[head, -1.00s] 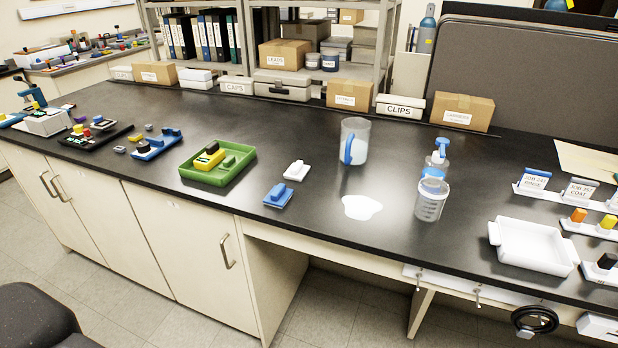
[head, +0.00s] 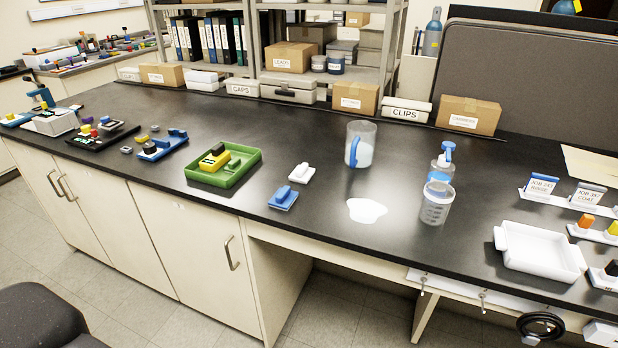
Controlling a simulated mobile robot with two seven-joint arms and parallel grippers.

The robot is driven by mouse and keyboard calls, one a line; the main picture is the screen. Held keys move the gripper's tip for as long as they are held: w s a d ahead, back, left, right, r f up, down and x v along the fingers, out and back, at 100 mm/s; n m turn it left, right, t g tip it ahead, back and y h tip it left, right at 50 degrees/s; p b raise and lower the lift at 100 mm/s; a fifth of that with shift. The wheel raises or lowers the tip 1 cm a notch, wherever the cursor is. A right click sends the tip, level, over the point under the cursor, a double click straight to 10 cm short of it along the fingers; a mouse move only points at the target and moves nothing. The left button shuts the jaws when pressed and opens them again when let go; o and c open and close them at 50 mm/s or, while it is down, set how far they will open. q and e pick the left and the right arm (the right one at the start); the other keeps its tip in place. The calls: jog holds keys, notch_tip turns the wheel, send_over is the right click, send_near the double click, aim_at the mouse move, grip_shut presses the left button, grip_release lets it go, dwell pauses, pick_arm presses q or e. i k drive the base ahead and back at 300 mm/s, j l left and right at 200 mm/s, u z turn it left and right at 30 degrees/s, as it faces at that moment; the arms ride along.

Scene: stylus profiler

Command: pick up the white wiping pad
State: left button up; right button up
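The white wiping pad (head: 301,173) lies on the black bench top near the middle of the head view. It is a small white block with a raised grip on top. A similar blue pad (head: 284,198) lies just in front of it, close to the bench's front edge. A white puddle (head: 366,210) is on the bench to the right of the pads. Neither of my grippers shows in the head view.
A green tray (head: 222,178) with a yellow item stands left of the pads. A clear pitcher (head: 368,141), a blue-topped pump bottle (head: 444,160) and a clear cup (head: 436,205) stand to the right. A white tray (head: 538,250) is farther right. An office chair (head: 40,318) is at the lower left.

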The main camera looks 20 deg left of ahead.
aim_at(303, 173)
jog(key=i+u, duration=0.15)
jog(key=u, duration=0.5)
